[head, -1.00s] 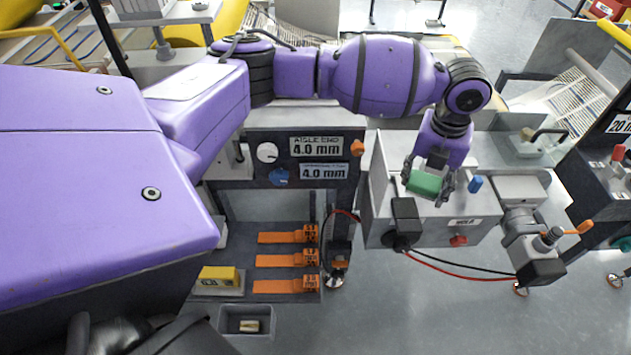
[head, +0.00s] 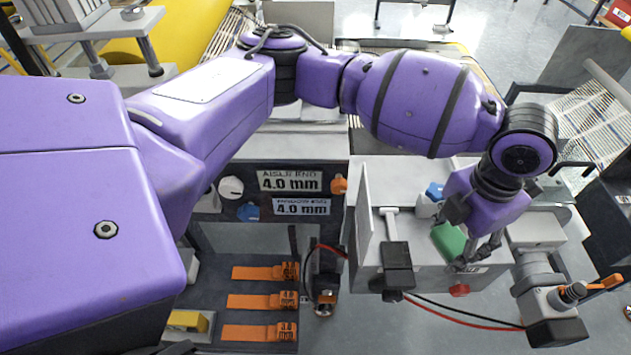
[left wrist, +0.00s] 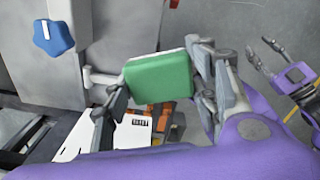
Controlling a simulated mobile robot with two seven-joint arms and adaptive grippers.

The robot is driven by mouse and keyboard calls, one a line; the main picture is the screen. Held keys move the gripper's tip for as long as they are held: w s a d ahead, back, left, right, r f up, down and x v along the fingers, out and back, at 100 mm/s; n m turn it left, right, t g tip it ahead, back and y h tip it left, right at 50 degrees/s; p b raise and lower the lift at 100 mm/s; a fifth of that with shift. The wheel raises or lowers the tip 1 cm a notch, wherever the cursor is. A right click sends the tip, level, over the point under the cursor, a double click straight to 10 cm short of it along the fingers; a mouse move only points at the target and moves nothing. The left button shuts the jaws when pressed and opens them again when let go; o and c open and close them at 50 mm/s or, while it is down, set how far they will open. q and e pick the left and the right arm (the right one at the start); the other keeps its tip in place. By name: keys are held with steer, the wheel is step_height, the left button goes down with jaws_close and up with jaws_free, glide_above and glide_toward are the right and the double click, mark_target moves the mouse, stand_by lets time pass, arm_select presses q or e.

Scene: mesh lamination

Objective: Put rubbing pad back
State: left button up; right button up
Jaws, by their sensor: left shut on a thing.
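The rubbing pad (head: 448,240) is a green block with a pale edge. My left gripper (head: 457,246) is shut on it, just above the front part of a grey box (head: 420,279). In the left wrist view the green pad (left wrist: 160,92) sits between the fingers of my left gripper (left wrist: 158,75), one finger on each side. I cannot tell whether the pad touches the box. My right gripper (left wrist: 268,58) shows at the right edge of the left wrist view, fingers apart and empty. It is not seen in the head view.
The box carries a blue knob (head: 435,190), a red knob (head: 459,290) and a black clamp (head: 396,265). A thin pale plate (head: 363,215) stands upright at its left. Orange tags (head: 257,301) lie on a shelf at the lower left. Black and red cables run in front of the box.

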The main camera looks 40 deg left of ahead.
arm_select(q)
steer(key=w+f, duration=0.1)
steer(key=f, duration=0.1)
steer(key=w+f, duration=0.4)
steer(key=shift+w+a+f, duration=0.1)
steer(key=shift+a+f, duration=0.1)
steer(key=shift+f, duration=0.1)
steer(key=shift+w+f, duration=0.1)
steer(key=shift+f, duration=1.45)
steer(key=shift+f, duration=0.15)
steer(key=o, duration=1.1)
step_height(320, 180, up, 13)
steer(key=shift+w+f, duration=0.1)
steer(key=shift+f, duration=0.05)
